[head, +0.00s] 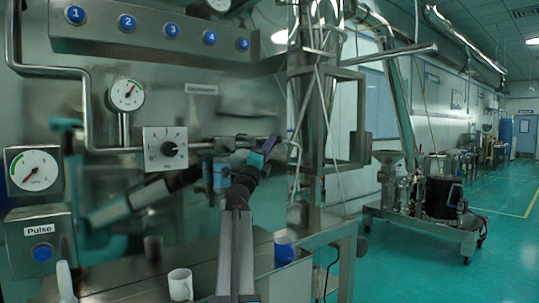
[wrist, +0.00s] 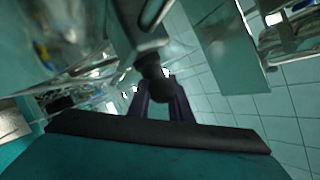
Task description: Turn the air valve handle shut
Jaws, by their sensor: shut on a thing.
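The air valve sits on the steel pipe at the middle of the panel in the head view, largely hidden behind my gripper (head: 268,146). My gripper is raised to the pipe and its dark purple fingers close around the valve handle. In the wrist view my gripper (wrist: 160,104) shows its two purple fingers on either side of the dark, rounded valve handle (wrist: 152,70). The handle hangs from a pale metal body (wrist: 140,30). The fingers hide its lower end, and I cannot tell its exact angle.
The steel panel holds a dial knob (head: 169,149), gauges (head: 126,94), a Pulse button (head: 42,252) and numbered blue buttons (head: 123,22). A white mug (head: 180,285) and a blue mug (head: 284,250) stand below. A wheeled machine cart (head: 425,227) stands right; the floor beyond is open.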

